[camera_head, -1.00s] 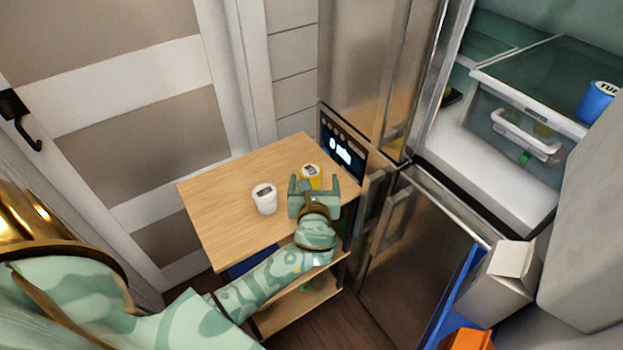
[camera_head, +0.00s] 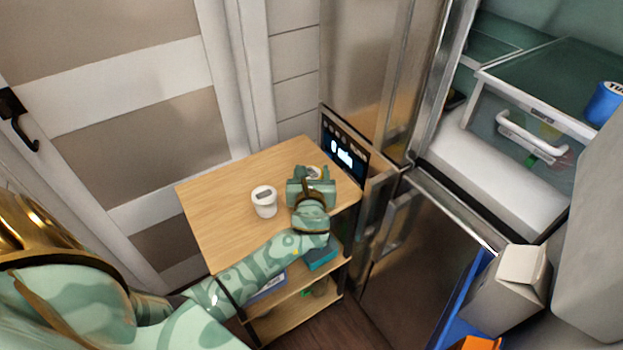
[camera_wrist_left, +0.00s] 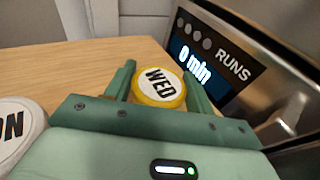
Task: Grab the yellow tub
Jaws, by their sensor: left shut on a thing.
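The yellow tub (camera_wrist_left: 158,88) has a white lid marked "WED" and stands on the wooden cart top. It sits between the two fingers of my left gripper (camera_wrist_left: 160,82), which is shut on it. In the head view my left gripper (camera_head: 313,174) covers most of the tub, and only a bit of its lid shows. A white tub (camera_head: 264,201) stands just left of the gripper, apart from it; its lid edge also shows in the left wrist view (camera_wrist_left: 14,130). My right gripper is not in view.
The wooden cart (camera_head: 225,205) has lower shelves with a teal box (camera_head: 321,254). A display panel (camera_head: 343,147) stands close behind the gripper. The open fridge with a clear drawer (camera_head: 530,125) is at right, with a blue tub (camera_head: 604,103). A carton (camera_head: 508,288) stands lower right.

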